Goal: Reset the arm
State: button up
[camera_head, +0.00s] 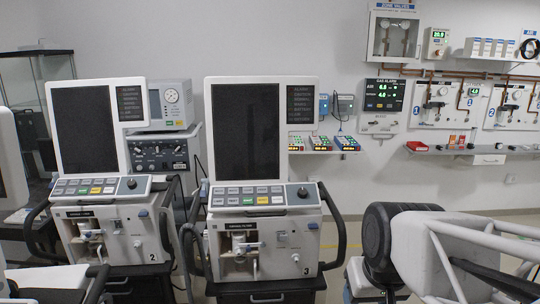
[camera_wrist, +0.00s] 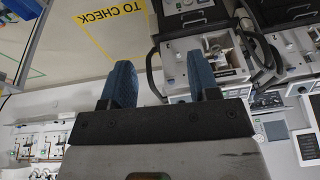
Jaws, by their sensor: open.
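My gripper (camera_wrist: 162,85) shows in the wrist view with its two blue fingers apart and nothing between them. It is open. In the head view, part of my arm (camera_head: 440,245) reaches in from the lower right, and the fingers are not visible there. The wrist view appears turned over, with the ventilators at its top right. The arm is apart from the ventilators in the head view.
Ventilator 3 (camera_head: 262,226) stands in the middle and ventilator 2 (camera_head: 105,232) to its left, both with dark screens. A wall shelf (camera_head: 465,151) and gas panels (camera_head: 435,105) are at the right. A yellow "TO CHECK" floor marking (camera_wrist: 118,22) shows in the wrist view.

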jog(key=shift+g+h, duration=0.3)
jog(key=shift+h, duration=0.1)
jog(key=s, duration=0.1)
jog(key=s+d, duration=0.1)
jog(key=s, duration=0.2)
jog(key=shift+s+d, duration=0.25)
jog(key=shift+w, duration=0.1)
jog(key=w+a+f+t, duration=0.1)
jog(key=w+a, duration=0.1)
jog(key=w, duration=1.1)
jog(key=w+a+f, duration=0.1)
jog(key=w+a, duration=0.1)
jog(key=w, duration=1.1)
jog(key=w+a+f, duration=0.3)
jog(key=w+f, duration=0.1)
jog(key=w, duration=0.3)
jog(key=w+a+f, duration=0.3)
jog(key=w+f, duration=0.1)
jog(key=w, duration=0.4)
jog(key=w+a+f+t, duration=0.1)
jog(key=w+a+f, duration=0.2)
jog(key=w+f, duration=0.2)
jog(key=w, duration=0.3)
jog(key=shift+a+n+y, duration=0.15)
jog(key=shift+n+y, duration=0.15)
jog(key=shift+f, duration=0.25)
